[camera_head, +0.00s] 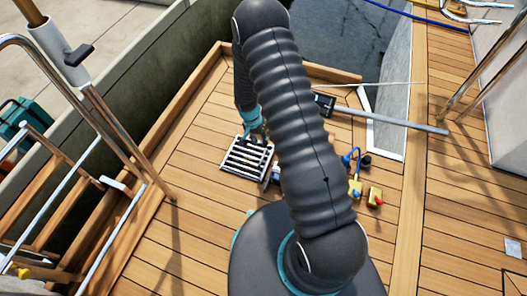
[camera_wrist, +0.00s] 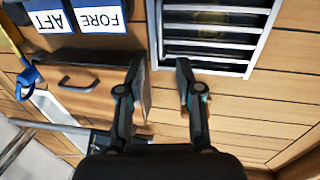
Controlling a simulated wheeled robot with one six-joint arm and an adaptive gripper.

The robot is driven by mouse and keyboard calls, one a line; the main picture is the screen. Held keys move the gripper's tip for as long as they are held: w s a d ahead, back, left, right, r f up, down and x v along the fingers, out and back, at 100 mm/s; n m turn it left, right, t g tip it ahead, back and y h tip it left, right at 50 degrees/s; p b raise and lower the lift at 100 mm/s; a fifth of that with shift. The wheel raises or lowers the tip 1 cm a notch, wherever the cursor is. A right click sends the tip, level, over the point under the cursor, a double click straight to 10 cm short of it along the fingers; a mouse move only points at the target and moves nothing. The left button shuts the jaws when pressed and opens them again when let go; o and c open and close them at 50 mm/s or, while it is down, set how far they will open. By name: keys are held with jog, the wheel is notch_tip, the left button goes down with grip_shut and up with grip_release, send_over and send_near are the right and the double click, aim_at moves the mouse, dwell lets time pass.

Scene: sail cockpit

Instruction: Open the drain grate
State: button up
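The drain grate (camera_head: 247,157) is a light metal frame with dark slots, set in the wooden deck near the middle of the head view. It lies flat and looks closed. In the wrist view the grate (camera_wrist: 215,35) fills the upper right, and its lower edge is beyond my fingertips. My gripper (camera_head: 255,132) is at the grate's far edge in the head view, partly hidden by my arm. In the wrist view my gripper (camera_wrist: 160,75) is open, with two dark fingers apart and only planking between them. Contact with the grate cannot be told.
Blue-and-white AFT and FORE labels (camera_wrist: 75,17) and a dark handle (camera_wrist: 78,82) show in the wrist view. A metal-railed ladder (camera_head: 75,215) stands left.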

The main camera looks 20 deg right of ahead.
aim_at(264, 154)
jog(key=f, duration=0.4)
jog(key=s+d+f, duration=0.1)
jog(key=f, duration=0.2)
jog(key=shift+d, duration=0.1)
grip_shut()
jog(key=shift+d+b, duration=0.1)
jog(key=shift+b, duration=0.2)
